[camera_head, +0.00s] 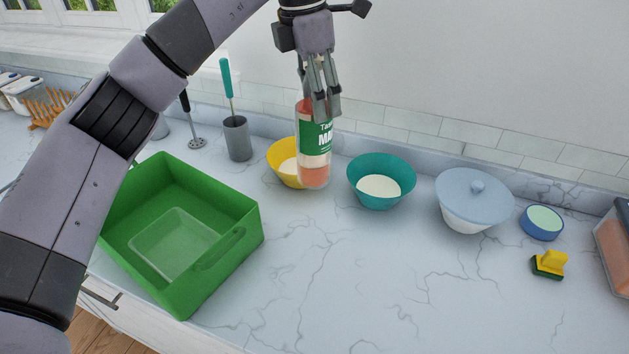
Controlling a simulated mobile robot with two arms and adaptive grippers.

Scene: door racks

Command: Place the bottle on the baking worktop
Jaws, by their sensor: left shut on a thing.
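A bottle (314,163) with a green and white label and pinkish contents hangs upright from my left gripper (321,100). The left gripper is shut on the bottle's upper part, and its fingers hide the bottle's top. The bottle overlaps the right side of a yellow bowl (277,158) in the picture. Whether its base touches the surface is hard to tell. The worktop (370,280) is white marble with grey veins and runs across the view. My right gripper is not in view.
A green bin (245,242) holding a clear container stands at left. A grey cup (237,139), a teal bowl (361,189), a lidded bowl (463,218), a small blue dish (530,231), a sponge (548,266) and a clear box (615,250) line the back and right. The front middle is clear.

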